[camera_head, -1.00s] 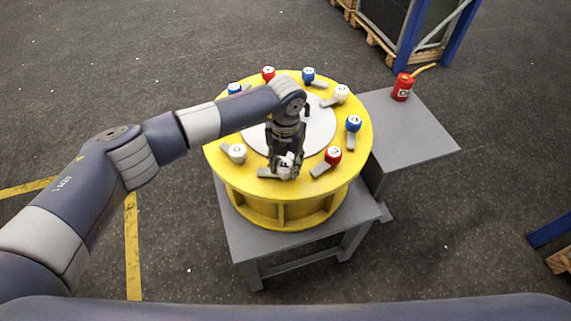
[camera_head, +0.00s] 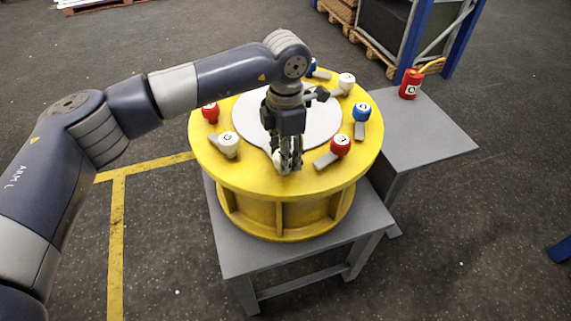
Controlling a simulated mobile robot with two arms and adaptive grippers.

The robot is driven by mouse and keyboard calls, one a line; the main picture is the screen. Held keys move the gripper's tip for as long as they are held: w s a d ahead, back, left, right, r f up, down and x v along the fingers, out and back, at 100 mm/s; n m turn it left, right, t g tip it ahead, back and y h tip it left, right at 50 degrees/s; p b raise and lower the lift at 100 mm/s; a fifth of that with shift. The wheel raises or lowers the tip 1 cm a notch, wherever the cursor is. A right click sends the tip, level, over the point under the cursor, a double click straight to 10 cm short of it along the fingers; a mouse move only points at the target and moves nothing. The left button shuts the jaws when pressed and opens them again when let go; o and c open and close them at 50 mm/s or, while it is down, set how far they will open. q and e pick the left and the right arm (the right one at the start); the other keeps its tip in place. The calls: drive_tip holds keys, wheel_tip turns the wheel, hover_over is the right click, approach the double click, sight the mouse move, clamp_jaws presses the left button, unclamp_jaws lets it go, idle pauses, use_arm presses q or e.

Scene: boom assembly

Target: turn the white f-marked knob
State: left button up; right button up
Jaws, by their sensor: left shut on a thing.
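The round yellow drum (camera_head: 232,183) carries a ring of lettered knobs with grey levers. My left gripper (camera_head: 289,166) points down at the drum's front edge and is shut on the white f-marked knob (camera_head: 278,156). Only a small white part of this knob shows beside the fingers. Its letter and lever are hidden by the gripper. My right gripper is out of view.
A white knob (camera_head: 229,144) sits left of the gripper and a red knob (camera_head: 340,146) close on its right. A blue knob (camera_head: 361,112) is farther right. A red canister (camera_head: 410,84) stands on the grey side table (camera_head: 425,135).

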use_arm(q)
drive_tip(key=m+b, duration=0.3)
drive_tip(key=shift+f+m, duration=0.2)
drive_tip(key=shift+m, duration=0.1)
drive_tip(key=shift+s+r+m+b, duration=0.15)
drive_tip(key=shift+m+b, duration=1.3)
drive_tip(key=shift+m, duration=0.35)
drive_tip(key=o, duration=1.1)
drive_tip(key=shift+c, duration=0.2)
drive_tip(key=shift+r, duration=0.15)
wheel_tip(320, 180, up, 12)
